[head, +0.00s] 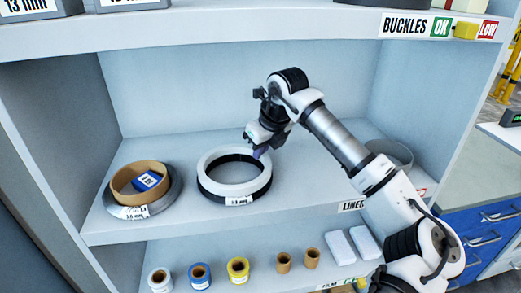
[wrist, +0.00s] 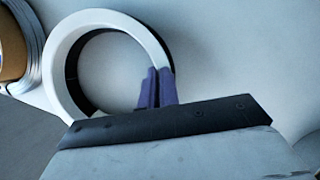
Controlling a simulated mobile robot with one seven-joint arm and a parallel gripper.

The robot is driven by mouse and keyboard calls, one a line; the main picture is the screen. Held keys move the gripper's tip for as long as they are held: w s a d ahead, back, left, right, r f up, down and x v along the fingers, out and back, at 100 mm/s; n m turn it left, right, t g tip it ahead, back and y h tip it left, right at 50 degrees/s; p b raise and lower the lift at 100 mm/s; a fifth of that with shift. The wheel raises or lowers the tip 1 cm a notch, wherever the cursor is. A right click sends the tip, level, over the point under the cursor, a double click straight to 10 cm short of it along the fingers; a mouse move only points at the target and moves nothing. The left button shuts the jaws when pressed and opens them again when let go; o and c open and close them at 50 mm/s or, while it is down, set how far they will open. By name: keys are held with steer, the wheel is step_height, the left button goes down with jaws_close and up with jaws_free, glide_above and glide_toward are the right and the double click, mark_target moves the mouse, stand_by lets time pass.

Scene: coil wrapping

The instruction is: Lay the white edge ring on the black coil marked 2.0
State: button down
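The white edge ring (head: 212,183) is over the black coil (head: 208,190) on the middle shelf, and the two look roughly lined up. In the wrist view the ring (wrist: 60,52) covers most of the coil, whose dark inner wall (wrist: 72,68) shows at the left. I cannot tell whether the ring rests fully on the coil. The coil's front label (head: 239,201) is too small to read surely. My gripper (head: 259,152) is at the ring's far right rim. Its purple fingers (wrist: 156,88) are nearly together at that rim and appear to pinch it; the contact is partly hidden.
A grey coil (head: 120,211) with a cardboard ring (head: 121,181) and blue item stands left. A grey round object (head: 397,151) is behind my arm at right. The upper shelf (head: 250,32) overhangs; several rolls sit below. Shelf room is clear between coils.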

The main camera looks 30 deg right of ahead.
steer(key=c, duration=1.6)
jaws_free()
steer(key=shift+c, duration=0.2)
steer(key=shift+r+p, duration=0.7)
steer(key=shift+p, duration=0.1)
steer(key=shift+s+d+r, duration=0.1)
steer(key=shift+s+r, duration=0.05)
steer(key=shift+r, duration=0.15)
steer(key=b+v, duration=0.1)
steer(key=v, duration=0.3)
steer(key=shift+s+r+b, duration=0.1)
steer(key=shift+s+b, duration=0.05)
steer(key=shift+b, duration=0.15)
steer(key=s+d+b, duration=0.3)
steer(key=s, duration=0.8)
steer(key=shift+s, duration=0.25)
